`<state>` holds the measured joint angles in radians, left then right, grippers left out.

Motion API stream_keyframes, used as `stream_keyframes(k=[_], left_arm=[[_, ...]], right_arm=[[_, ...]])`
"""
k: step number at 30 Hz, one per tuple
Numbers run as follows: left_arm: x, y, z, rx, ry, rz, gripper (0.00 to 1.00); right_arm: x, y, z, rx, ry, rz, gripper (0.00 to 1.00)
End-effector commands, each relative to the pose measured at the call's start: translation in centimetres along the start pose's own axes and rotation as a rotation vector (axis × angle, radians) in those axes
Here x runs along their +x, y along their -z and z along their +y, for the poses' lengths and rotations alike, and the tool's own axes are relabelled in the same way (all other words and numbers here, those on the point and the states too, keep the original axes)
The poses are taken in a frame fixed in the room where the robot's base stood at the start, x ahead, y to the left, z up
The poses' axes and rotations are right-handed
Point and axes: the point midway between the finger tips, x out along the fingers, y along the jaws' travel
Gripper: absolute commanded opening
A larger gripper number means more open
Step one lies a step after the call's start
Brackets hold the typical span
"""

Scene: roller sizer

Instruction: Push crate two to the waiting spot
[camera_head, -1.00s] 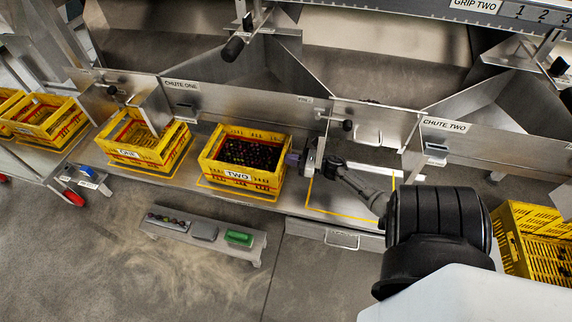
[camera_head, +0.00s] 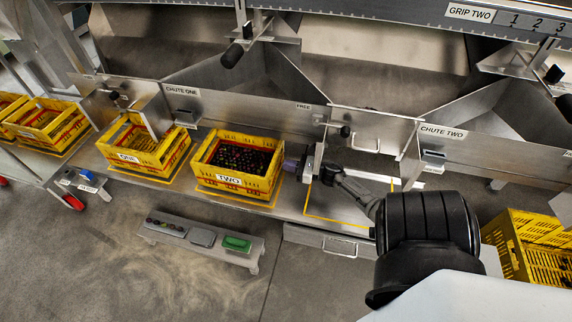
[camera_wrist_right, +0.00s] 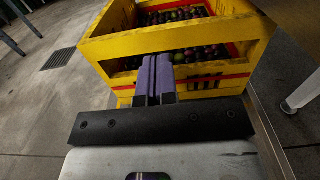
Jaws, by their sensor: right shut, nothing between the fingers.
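Crate two (camera_head: 228,180), a yellow crate with a red stripe and a "TWO" label, stands upright on the metal bench, full of small dark round fruit. Yellow lines show on the bench around its base. My right gripper (camera_head: 291,166) is at its right side. In the right wrist view, the purple fingertips (camera_wrist_right: 155,75) are closed together with nothing between them, at the wall of crate two (camera_wrist_right: 200,76); I cannot tell whether they touch it. An empty yellow-outlined spot (camera_head: 308,213) lies right of the crate. No spot is readably marked as waiting. My left gripper is not in view.
Crate one (camera_head: 128,157) stands left of crate two with a small gap. More yellow crates (camera_head: 62,140) are at far left. The chute one panel (camera_head: 230,103) runs behind. A low shelf (camera_head: 255,262) with a green block stands in front. Another crate (camera_head: 515,262) is at right.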

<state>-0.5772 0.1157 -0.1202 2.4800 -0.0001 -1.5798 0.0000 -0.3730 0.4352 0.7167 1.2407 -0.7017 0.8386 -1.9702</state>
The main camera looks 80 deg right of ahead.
Motion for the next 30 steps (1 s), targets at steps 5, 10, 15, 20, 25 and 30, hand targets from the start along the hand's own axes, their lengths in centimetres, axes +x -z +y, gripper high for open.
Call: stream_keyframes(k=[5,10,15,20,25,30], left_arm=[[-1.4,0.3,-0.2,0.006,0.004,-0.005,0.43],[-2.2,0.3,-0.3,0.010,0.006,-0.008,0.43],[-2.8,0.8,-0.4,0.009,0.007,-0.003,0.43],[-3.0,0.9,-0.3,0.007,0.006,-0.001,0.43],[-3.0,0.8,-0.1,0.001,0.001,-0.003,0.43],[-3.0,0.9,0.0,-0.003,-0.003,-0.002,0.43]], right_arm=[[-3.5,-0.2,0.1,0.002,-0.001,0.005,0.00],[-6.5,-0.1,0.1,0.003,-0.002,0.004,0.00],[-8.7,-0.1,0.1,0.001,-0.003,0.002,0.00],[-9.9,0.1,0.1,0.001,-0.004,0.003,0.00],[-10.3,0.1,0.1,0.001,-0.004,0.001,0.00],[-10.3,0.0,0.1,0.003,-0.003,0.001,0.00]])
